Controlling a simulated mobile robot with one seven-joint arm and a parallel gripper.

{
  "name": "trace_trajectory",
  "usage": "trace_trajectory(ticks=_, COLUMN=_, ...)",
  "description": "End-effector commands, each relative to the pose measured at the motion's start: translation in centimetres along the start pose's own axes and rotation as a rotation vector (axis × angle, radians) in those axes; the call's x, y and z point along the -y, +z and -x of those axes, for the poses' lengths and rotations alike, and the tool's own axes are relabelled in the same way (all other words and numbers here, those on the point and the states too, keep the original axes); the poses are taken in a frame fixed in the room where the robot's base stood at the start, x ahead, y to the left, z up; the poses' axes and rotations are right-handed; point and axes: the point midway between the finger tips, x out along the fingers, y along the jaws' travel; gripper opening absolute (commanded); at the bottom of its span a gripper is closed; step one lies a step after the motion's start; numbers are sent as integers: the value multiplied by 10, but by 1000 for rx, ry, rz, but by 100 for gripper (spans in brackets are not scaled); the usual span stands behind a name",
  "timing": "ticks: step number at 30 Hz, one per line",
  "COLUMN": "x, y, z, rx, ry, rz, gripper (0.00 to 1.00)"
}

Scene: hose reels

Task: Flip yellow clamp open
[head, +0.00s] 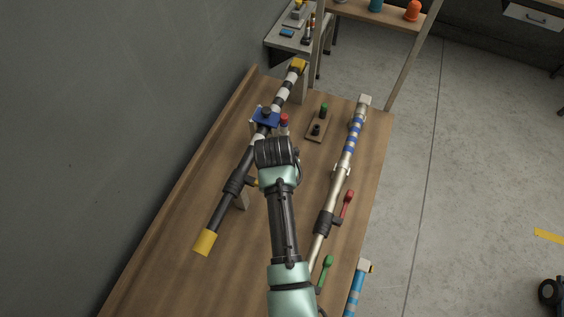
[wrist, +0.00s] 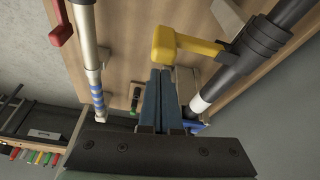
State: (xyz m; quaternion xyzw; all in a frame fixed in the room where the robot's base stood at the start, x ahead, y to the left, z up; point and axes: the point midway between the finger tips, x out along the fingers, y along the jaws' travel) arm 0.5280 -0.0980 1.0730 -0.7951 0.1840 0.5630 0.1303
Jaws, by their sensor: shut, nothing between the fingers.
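The yellow clamp (wrist: 190,43) is a lever with a thick rounded end, joined to a black collar (wrist: 262,42) on a dark tube with a white band. Its rounded end points left in the wrist view, away from the tube. In the head view only a small yellow bit (head: 256,183) shows beside the collar (head: 237,182); my arm is close to it. My gripper (wrist: 161,72) is shut and empty, its blue-grey fingertips just below the lever in the wrist picture. Whether they touch it I cannot tell. The head view hides the fingertips.
A pale tube with blue bands (head: 352,138) lies to the right, with a red lever (head: 347,202) and a green lever (head: 326,268). The wooden tabletop (head: 180,270) is bare at lower left; a grey wall stands left.

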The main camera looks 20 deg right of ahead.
Motion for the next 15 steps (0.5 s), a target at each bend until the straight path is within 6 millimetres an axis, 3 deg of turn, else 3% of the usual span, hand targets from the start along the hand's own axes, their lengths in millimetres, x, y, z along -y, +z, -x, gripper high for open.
trace_trajectory(ticks=15, x=14, y=1, z=-1, rx=2, ry=-1, rz=6, gripper=0)
